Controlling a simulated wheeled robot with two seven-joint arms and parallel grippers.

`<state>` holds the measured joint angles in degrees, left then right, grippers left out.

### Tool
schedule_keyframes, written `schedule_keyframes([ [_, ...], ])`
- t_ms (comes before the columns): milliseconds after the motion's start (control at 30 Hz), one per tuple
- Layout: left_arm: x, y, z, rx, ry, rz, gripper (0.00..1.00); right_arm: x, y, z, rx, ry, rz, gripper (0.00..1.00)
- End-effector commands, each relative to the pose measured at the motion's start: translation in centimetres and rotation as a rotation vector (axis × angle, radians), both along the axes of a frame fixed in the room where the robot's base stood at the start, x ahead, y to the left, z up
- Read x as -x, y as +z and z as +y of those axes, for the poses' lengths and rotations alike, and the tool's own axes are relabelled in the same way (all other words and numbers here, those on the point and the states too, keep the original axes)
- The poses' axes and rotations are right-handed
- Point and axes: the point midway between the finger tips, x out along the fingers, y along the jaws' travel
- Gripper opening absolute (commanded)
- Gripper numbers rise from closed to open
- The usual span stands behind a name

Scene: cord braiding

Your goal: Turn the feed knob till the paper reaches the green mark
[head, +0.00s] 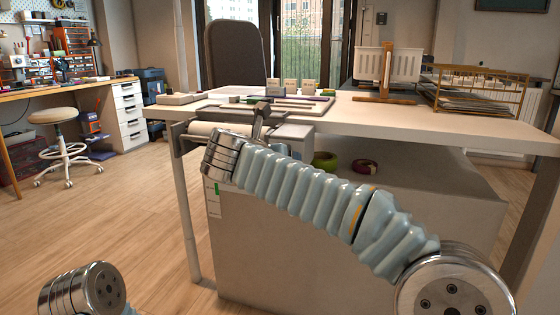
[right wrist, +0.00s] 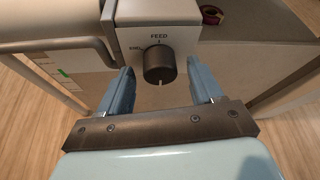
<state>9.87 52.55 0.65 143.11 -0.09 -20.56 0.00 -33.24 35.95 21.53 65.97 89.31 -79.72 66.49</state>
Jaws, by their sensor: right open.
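The dark round feed knob (right wrist: 159,66) sits on a white box front under the word FEED in the right wrist view. Its white pointer line faces down. My right gripper (right wrist: 160,72) is open, with one blue finger on each side of the knob and gaps between. The green mark (right wrist: 65,72) is on a pale strip left of the knob; it also shows in the head view (head: 217,188). A pale paper roll (head: 202,129) lies under the table's edge. The paper's leading edge cannot be made out. My left gripper is out of view.
The white table (head: 440,118) carries a shallow tray, a white basket (head: 403,64) and a wire rack (head: 478,88). Green and dark red rolls (head: 325,161) lie below it. A metal bar (right wrist: 85,45) runs left of the knob box.

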Motion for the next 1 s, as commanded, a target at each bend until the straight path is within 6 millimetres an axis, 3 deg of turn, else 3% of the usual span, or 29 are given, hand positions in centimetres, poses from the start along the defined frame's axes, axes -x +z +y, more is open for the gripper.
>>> schedule_keyframes([
  [533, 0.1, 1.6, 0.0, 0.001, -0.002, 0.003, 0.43, 9.8, 4.5, 4.2, -0.001, 0.003, -0.002, 0.65],
  [700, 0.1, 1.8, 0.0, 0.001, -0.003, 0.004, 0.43, 11.2, 5.0, 4.7, -0.001, 0.002, -0.001, 0.65],
  [1000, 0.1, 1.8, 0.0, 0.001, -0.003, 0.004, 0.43, 11.5, 5.0, 4.8, 0.000, 0.001, 0.000, 0.65],
])
